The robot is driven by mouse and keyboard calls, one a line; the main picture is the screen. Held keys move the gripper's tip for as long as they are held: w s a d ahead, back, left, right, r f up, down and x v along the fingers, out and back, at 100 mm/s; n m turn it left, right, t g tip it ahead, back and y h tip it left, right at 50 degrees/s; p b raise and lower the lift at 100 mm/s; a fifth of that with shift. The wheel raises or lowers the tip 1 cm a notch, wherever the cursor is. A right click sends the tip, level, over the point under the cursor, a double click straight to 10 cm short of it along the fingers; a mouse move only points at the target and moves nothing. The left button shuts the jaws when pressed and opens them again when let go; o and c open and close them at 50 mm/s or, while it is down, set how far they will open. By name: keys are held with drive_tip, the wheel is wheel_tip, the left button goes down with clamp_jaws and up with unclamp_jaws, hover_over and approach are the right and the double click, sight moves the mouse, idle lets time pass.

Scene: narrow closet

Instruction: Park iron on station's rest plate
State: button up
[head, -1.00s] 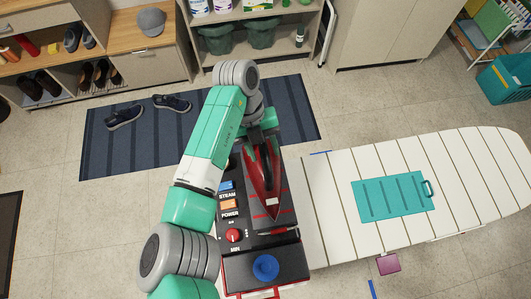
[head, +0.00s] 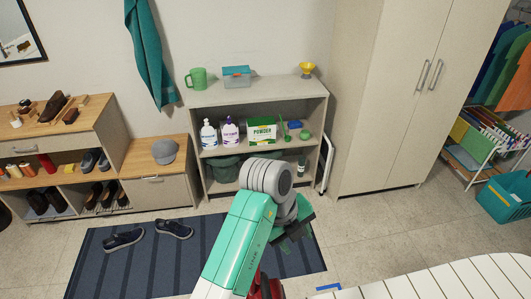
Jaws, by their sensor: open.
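Only a small red part of the iron (head: 268,288) shows at the bottom edge of the head view, just below my arm. The rest of it is out of the frame. The station and its rest plate are not in view now, so I cannot tell how the iron sits on the plate. My gripper (head: 296,232) is at the end of my green and grey arm, above and to the right of the visible red part. It is open, and its fingertips are partly hidden. I see nothing held in it.
The white ironing board (head: 465,280) fills the bottom right. A striped blue rug (head: 110,270) with dark shoes lies left. A shelf unit (head: 258,97) with bottles stands behind my arm, and a tall cabinet (head: 400,100) stands right of it. A teal basket (head: 505,200) is far right.

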drive_tip(key=w+d+r+n+t+h, duration=0.1)
drive_tip(key=w+d+r+n+t, duration=0.1)
drive_tip(key=d+r+n+t, duration=0.35)
wheel_tip(320, 180, up, 17)
drive_tip(key=s+d+n+t+h, duration=0.1)
drive_tip(key=d+n+t+h, duration=0.1)
drive_tip(key=n+t, duration=0.6)
drive_tip(key=s+a+r+n+t+y, duration=0.3)
drive_tip(key=s+a+r+n+t, duration=0.2)
drive_tip(key=s+r+n, duration=0.3)
drive_tip(key=s+a+r+n+t+y, duration=0.3)
drive_tip(key=s+a+r+n+t, duration=0.3)
drive_tip(key=s+a+r+n, duration=0.2)
wheel_tip(320, 180, up, 3)
drive_tip(key=shift+s+a+f+n+y, duration=0.15)
drive_tip(key=shift+s+a+n+y, duration=0.25)
drive_tip(key=shift+s, duration=0.8)
drive_tip(key=shift+d, duration=0.1)
